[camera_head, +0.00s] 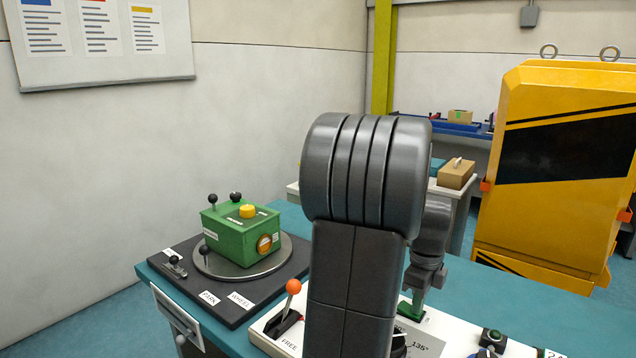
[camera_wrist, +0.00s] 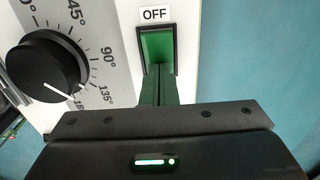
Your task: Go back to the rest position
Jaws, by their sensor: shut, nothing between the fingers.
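My gripper (camera_wrist: 160,80) is shut and empty in the wrist view. Its narrow fingertips point at the lower end of a green rocker switch (camera_wrist: 158,46) under an OFF label. I cannot tell whether they touch it. In the head view my gripper (camera_head: 416,298) hangs low over the white panel (camera_head: 425,338), right of my large grey arm link, which hides part of the panel. A black dial (camera_wrist: 42,68) with a white pointer and a degree scale is left of the switch in the wrist view.
An orange-knobbed lever (camera_head: 292,288) stands on the panel, left of my arm. A green box (camera_head: 236,232) with a yellow button sits on a round plate further left. A yellow cabinet (camera_head: 555,215) stands at the right. The teal bench (camera_head: 485,290) has bare room behind the panel.

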